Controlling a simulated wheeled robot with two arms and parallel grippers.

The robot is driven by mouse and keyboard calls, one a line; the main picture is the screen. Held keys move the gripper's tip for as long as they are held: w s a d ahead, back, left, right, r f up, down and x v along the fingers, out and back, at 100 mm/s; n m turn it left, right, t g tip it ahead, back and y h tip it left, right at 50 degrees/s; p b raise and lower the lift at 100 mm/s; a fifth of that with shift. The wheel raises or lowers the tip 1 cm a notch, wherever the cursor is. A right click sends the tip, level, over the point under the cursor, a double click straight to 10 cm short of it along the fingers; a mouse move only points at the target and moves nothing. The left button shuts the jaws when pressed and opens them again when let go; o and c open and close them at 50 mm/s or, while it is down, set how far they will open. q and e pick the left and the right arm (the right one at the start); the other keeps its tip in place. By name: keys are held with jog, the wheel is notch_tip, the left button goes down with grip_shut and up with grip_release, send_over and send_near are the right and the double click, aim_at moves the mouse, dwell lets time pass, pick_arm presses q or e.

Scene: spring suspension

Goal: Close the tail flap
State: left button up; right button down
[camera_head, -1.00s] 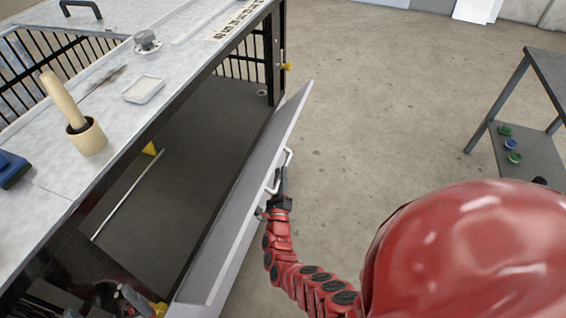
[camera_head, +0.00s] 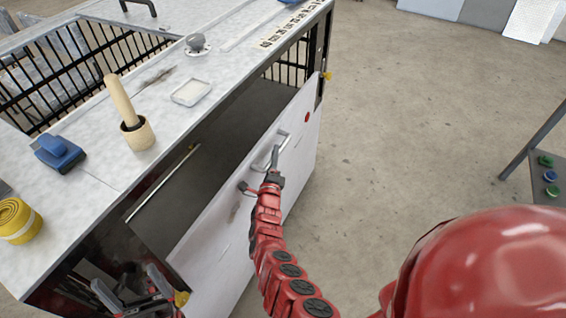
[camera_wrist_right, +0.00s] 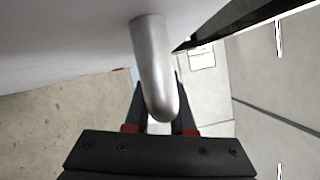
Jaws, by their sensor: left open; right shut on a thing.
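The tail flap (camera_head: 225,225) is a pale grey panel at the open end of the grey-topped box. It is tilted up steeply, its upper edge standing apart from the box, with a dark gap behind it. My right gripper (camera_head: 273,165) is shut on the flap's silver handle (camera_head: 283,139). In the right wrist view the handle (camera_wrist_right: 152,65) runs down between the fingers of the right gripper (camera_wrist_right: 158,105). My left gripper (camera_head: 132,298) is open at the lower left, near the flap's near end. Yellow latches show at the far corner (camera_head: 327,75) and near corner (camera_head: 182,299).
A shelf table (camera_head: 550,175) stands at right. The floor between is clear.

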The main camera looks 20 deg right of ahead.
jog(key=shift+w+a, duration=0.2)
jog(key=shift+a, duration=0.1)
jog(key=c, duration=0.8)
grip_release()
jog(key=shift+o, duration=0.2)
jog(key=shift+s+a+p, duration=0.2)
jog(key=shift+s+p, duration=0.15)
jog(key=shift+s, duration=0.1)
jog(key=p+v, duration=0.2)
jog(key=v, duration=1.4)
jog(key=shift+s+p, duration=0.25)
jog(key=shift+p, duration=0.15)
